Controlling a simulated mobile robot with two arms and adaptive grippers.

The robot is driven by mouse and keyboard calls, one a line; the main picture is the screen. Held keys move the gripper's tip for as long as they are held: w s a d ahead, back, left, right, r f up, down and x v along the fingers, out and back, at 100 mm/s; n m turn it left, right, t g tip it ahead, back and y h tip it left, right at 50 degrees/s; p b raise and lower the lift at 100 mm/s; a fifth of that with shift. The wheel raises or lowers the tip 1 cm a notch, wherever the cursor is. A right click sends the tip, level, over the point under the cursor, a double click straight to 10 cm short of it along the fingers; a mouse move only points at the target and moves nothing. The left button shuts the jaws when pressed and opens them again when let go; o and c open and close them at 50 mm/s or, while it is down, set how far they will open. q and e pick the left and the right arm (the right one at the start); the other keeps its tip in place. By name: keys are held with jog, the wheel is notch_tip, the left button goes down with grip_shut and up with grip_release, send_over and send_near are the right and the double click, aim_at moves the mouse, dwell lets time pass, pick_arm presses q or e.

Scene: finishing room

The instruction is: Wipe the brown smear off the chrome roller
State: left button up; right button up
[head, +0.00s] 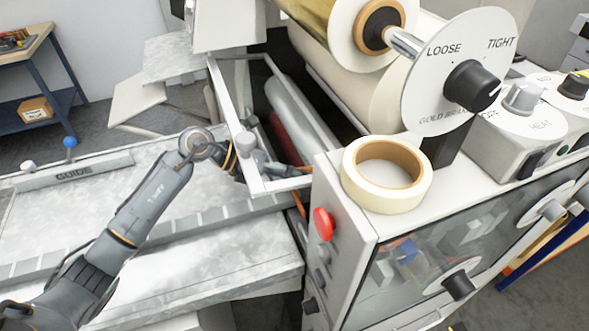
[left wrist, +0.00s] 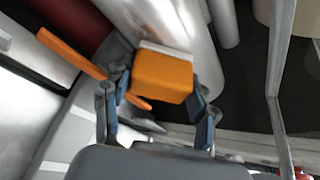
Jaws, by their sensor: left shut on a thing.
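The chrome roller (head: 290,103) lies inside the machine's open frame, above a dark red roller (head: 291,140). In the left wrist view the chrome roller (left wrist: 168,22) is straight ahead of my fingers. I see no brown smear on the part that shows. My left gripper (left wrist: 157,98) is shut on an orange block (left wrist: 160,77) with a pale far edge. This edge overlaps the roller in the picture; I cannot tell if they touch. In the head view my left gripper (head: 264,164) reaches in under the white frame, and its fingers are mostly hidden. My right gripper is out of view.
A white frame (head: 232,108) surrounds the opening closely. An orange bar (left wrist: 70,53) is left of my fingers. A tape roll (head: 351,178) sits on the machine housing, with a red button (head: 323,224) below. The guide table (head: 80,212) lies under my left arm.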

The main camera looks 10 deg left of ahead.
pick_arm(q)
jog(key=shift+s+d+p, duration=0.4)
jog(key=shift+s+d, duration=0.55)
jog(key=shift+s, duration=0.3)
jog(key=shift+b, duration=0.3)
jog(key=shift+w+a+b, duration=0.55)
jog(key=shift+w, duration=0.25)
jog(key=shift+w+a+b, duration=0.55)
jog(key=shift+w, duration=0.2)
jog(key=shift+w+a+b, duration=0.55)
jog(key=shift+w, duration=0.25)
jog(key=w+a, duration=0.1)
jog(key=w+b, duration=0.1)
jog(key=w+a+b, duration=0.1)
jog(key=w, duration=0.1)
jog(key=shift+a, duration=0.3)
